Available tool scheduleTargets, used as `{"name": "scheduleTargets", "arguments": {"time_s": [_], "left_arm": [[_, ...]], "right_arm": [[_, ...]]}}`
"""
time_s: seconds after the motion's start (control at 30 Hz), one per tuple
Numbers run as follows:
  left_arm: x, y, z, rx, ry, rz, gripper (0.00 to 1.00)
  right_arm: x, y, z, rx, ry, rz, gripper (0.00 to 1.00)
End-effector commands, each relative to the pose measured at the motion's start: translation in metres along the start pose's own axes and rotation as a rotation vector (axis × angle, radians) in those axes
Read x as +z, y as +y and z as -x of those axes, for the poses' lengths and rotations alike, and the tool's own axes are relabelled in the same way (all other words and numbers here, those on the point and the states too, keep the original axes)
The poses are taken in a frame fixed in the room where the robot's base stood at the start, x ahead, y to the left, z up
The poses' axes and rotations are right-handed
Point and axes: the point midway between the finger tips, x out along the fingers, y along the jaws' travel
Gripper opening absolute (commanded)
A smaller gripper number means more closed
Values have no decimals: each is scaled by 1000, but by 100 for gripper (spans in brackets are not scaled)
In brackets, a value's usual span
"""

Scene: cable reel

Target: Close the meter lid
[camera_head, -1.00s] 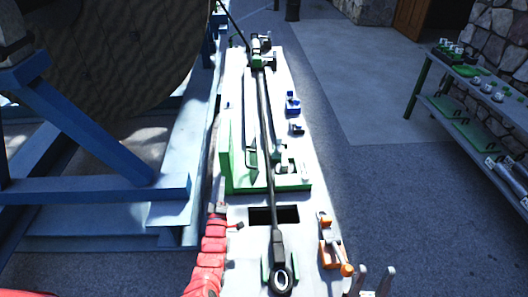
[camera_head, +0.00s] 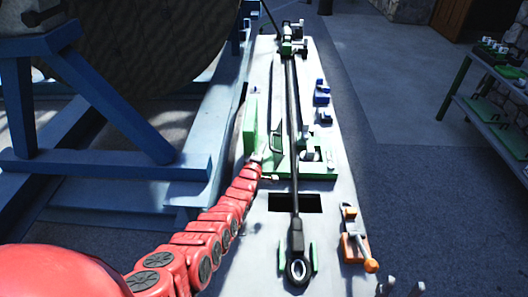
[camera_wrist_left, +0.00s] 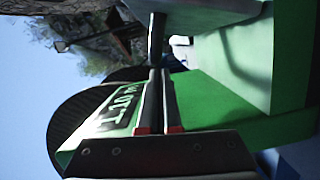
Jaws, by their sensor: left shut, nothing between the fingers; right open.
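The cable meter (camera_head: 292,170) is a green unit on the long white bench, with the black cable passing over it. Its lid (camera_head: 250,125), a green panel, stands upright along the meter's left side. My left gripper (camera_head: 258,158), on the red arm, is shut and empty at the near end of the lid; I cannot tell whether they touch. In the left wrist view the shut fingers (camera_wrist_left: 158,100) lie in front of green surfaces and a display (camera_wrist_left: 115,108) with digits. My right gripper (camera_head: 401,288) is open at the bottom edge, only its fingertips showing.
The black cable (camera_head: 294,205) runs along the white bench (camera_head: 335,185) to an eye at the near end. An orange-handled tool (camera_head: 355,245) and blue clamps (camera_head: 321,95) sit on the right. A blue reel frame (camera_head: 110,165) stands left; a shelf is far right.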

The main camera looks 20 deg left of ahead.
Motion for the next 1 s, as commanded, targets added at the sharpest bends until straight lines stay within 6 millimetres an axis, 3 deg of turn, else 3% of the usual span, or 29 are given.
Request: {"name": "scheduleTargets", "arguments": {"time_s": [0.2,1.0], "left_arm": [[1,1,-12,2,1,1,0],[3,5,-14,-8,4,-47,0]], "right_arm": [[2,-1,12,0,0,0,47],[2,0,9,0,0,0,47]]}}
